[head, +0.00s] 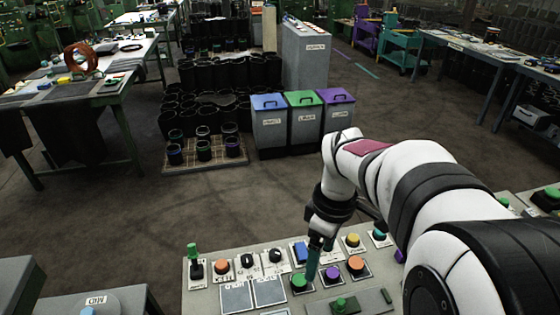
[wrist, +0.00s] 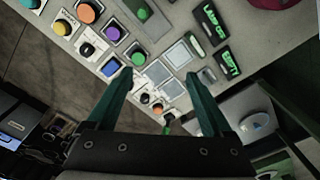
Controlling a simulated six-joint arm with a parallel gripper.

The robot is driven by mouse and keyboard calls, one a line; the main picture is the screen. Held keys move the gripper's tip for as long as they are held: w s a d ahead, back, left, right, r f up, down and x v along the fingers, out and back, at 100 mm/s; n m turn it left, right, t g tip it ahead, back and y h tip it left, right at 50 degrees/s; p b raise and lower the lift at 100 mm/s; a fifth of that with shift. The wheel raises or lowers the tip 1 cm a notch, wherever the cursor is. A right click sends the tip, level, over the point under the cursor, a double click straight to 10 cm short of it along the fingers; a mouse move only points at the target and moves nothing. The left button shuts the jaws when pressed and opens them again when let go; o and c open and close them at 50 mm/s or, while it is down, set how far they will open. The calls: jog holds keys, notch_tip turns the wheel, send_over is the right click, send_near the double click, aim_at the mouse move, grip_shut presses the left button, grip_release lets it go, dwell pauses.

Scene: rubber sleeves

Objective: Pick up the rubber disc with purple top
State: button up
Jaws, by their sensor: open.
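I cannot make out for certain a loose rubber disc with a purple top. Among the black rubber sleeves on the low pallet, one sleeve (head: 232,147) at the right seems to carry a purple band, small in the head view. A purple button (head: 332,272) sits on the control panel and also shows in the wrist view (wrist: 112,34). My gripper (head: 313,262) has teal fingers and points down over the panel, close to the green and purple buttons. In the wrist view my gripper (wrist: 158,75) is open, with nothing between its fingers.
The control panel (head: 205,302) bears several coloured buttons and switches. Three bins with blue, green and purple lids (head: 335,96) stand on the floor beyond it. Stacks of black sleeves (head: 215,75) stand left of them. A workbench (head: 110,85) is at far left; the floor between is clear.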

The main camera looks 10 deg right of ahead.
aim_at(333, 272)
jog(key=w+d+f+n, duration=0.6)
jog(key=w+d+n, duration=0.2)
jog(key=shift+n+h, duration=0.3)
notch_tip(333, 272, down, 16)
jog(key=shift+s+d+r, duration=0.1)
jog(key=shift+d+r, duration=0.05)
jog(key=shift+r, duration=0.05)
grip_shut()
